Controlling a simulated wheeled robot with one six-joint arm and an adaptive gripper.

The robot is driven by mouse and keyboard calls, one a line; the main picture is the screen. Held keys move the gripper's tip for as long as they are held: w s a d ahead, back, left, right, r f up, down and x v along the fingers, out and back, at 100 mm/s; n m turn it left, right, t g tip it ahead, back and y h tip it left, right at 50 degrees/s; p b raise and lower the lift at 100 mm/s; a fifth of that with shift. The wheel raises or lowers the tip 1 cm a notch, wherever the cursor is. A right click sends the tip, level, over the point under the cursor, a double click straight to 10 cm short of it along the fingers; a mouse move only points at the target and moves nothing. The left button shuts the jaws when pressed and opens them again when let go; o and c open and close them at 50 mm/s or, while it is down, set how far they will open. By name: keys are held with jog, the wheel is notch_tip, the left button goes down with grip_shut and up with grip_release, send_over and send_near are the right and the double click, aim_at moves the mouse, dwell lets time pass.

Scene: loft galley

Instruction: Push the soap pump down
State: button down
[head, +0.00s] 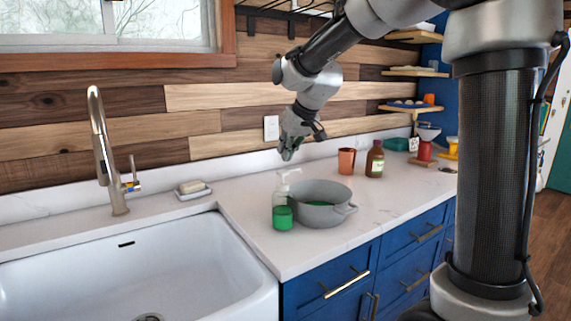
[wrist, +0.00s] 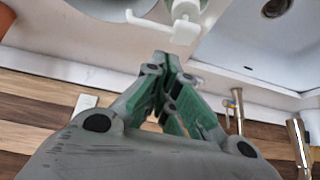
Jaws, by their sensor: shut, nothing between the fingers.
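The soap pump (head: 283,212) is a clear bottle with green liquid in its lower part and a white pump head. It stands upright on the white counter near the sink's right edge. Its white pump head and nozzle (wrist: 183,28) also show at the top of the wrist view. My gripper (head: 287,155) is shut and empty. It points down above the pump head, with a visible gap between them in the head view. In the wrist view my gripper's fingers (wrist: 162,62) are together, just short of the pump head. The pump's bottle is mostly out of the wrist view.
A grey pot (head: 318,214) stands close beside the soap pump on its right. A copper cup (head: 346,161) and a brown bottle (head: 375,159) stand behind it. The white sink (head: 190,265), faucet (head: 103,150) and soap dish (head: 193,190) are to the left.

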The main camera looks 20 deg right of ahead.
jog(key=v, duration=0.9)
jog(key=shift+s+r, duration=0.15)
dwell(0.5)
jog(key=s+d+f+m, duration=0.1)
jog(key=s+d+f, duration=0.2)
jog(key=s, duration=0.6)
jog(key=s+d+f+m+g+h, duration=0.1)
jog(key=s+d+f, duration=0.3)
jog(key=s, duration=0.6)
jog(key=s+d+f+m+g+h, duration=0.1)
jog(key=s+d+f, duration=0.3)
jog(key=s, duration=0.6)
jog(key=shift+d+f, duration=0.2)
jog(key=shift+d, duration=0.8)
